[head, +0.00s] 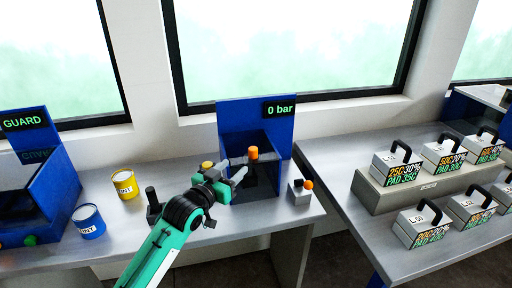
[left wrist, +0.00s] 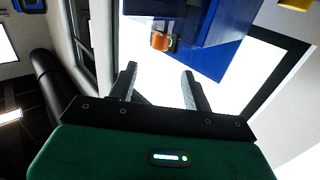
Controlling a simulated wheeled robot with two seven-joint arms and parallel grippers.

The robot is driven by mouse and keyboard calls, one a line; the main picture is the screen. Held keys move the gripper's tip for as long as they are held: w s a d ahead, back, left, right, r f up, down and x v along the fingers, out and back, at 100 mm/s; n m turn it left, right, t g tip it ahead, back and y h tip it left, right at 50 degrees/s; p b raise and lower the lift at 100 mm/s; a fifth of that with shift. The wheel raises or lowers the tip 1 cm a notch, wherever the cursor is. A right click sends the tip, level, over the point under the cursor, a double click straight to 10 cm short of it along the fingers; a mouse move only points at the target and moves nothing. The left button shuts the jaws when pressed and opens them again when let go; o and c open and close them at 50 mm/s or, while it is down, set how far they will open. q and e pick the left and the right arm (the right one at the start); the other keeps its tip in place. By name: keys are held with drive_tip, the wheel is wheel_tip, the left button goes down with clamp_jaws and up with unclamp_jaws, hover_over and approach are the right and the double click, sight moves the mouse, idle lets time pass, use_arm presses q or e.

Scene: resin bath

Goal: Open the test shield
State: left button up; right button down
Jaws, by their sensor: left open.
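The blue test station (head: 238,121) stands on the bench under a display reading "0 bar". A dark panel (head: 262,180), which looks like its shield, covers the lower front; whether it is fully shut is hard to tell. An orange knob (head: 253,153) sits at the top of this panel. My left gripper (head: 238,172) is open and empty, just left of the panel and a little below the knob, apart from it. In the left wrist view the orange knob (left wrist: 160,41) shows beyond the open fingers (left wrist: 158,88), against the blue station (left wrist: 208,25). My right gripper is not in view.
A small block with an orange ball (head: 300,191) stands right of the station. A black post (head: 153,203), a yellow can (head: 125,185) and a blue can (head: 88,222) stand left. A blue GUARD box (head: 50,150) is at far left. Several handled weights (head: 397,164) occupy the right table.

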sight(249, 161)
use_arm(q)
drive_tip(key=p+x, duration=0.2)
drive_tip(key=x, duration=1.2)
drive_tip(key=shift+r, duration=0.1)
drive_tip(key=shift+c, duration=0.2)
drive_tip(key=shift+p, duration=0.3)
clamp_jaws()
